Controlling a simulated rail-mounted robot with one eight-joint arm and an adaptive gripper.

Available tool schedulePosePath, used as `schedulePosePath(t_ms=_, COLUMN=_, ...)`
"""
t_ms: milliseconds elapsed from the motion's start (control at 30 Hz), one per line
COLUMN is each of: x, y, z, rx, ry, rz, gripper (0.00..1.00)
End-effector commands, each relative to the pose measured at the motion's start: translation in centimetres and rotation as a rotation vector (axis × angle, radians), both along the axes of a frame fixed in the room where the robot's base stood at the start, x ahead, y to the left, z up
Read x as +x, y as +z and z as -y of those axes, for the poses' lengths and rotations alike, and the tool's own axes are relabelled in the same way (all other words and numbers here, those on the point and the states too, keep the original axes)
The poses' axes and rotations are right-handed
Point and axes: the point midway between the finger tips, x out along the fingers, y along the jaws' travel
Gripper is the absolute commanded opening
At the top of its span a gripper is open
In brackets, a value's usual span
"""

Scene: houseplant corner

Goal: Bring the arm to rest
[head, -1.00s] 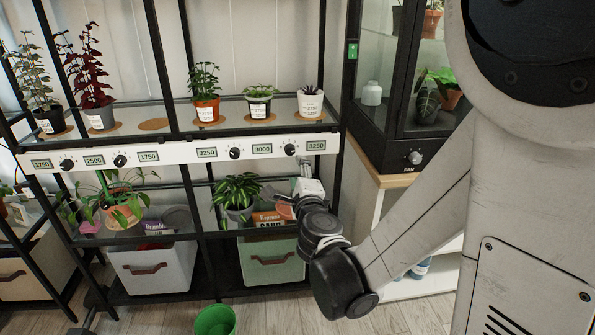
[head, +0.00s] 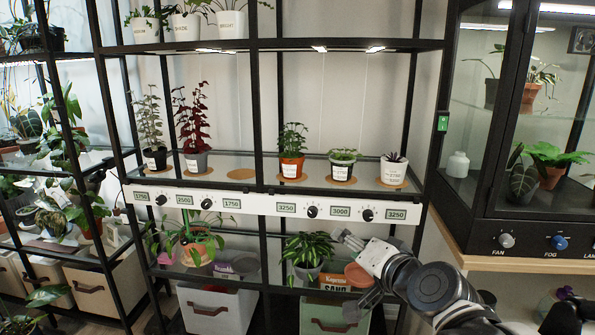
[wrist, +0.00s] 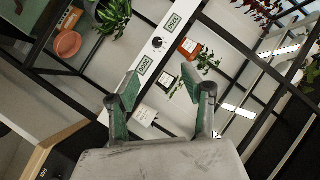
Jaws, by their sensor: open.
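My gripper (head: 344,268) is at the lower right of the plant shelf in the head view, in front of the lower tier and just under the white dial rail (head: 275,207). In the wrist view my gripper (wrist: 158,90) has its two green-padded fingers spread apart, with nothing between them. The rail and the pots of the tier above show beyond the fingers. My arm comes in from the lower right of the head view. A leafy plant in a grey pot (head: 308,262) stands just left of the gripper.
Potted plants stand on the middle tier, including an orange pot (head: 291,167) and a small white pot (head: 393,170). A glass cabinet (head: 520,130) with FAN and FOG knobs stands at the right. A terracotta dish (head: 358,275) is close behind the gripper. Bins sit below.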

Motion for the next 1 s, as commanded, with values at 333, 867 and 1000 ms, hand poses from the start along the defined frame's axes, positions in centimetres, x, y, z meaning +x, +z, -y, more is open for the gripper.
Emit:
schedulePosePath(t_ms=333, x=-9.5, y=-4.6, z=3.3, rx=-0.486, ry=0.150, rz=-0.244, gripper=0.43)
schedulePosePath(t_ms=867, x=-17.4, y=-4.6, z=9.3, rx=-0.820, ry=0.189, rz=-0.479, gripper=0.43)
schedulePosePath(t_ms=1000, x=-17.3, y=-2.4, z=9.3, rx=-0.818, ry=0.189, rz=-0.477, gripper=0.43)
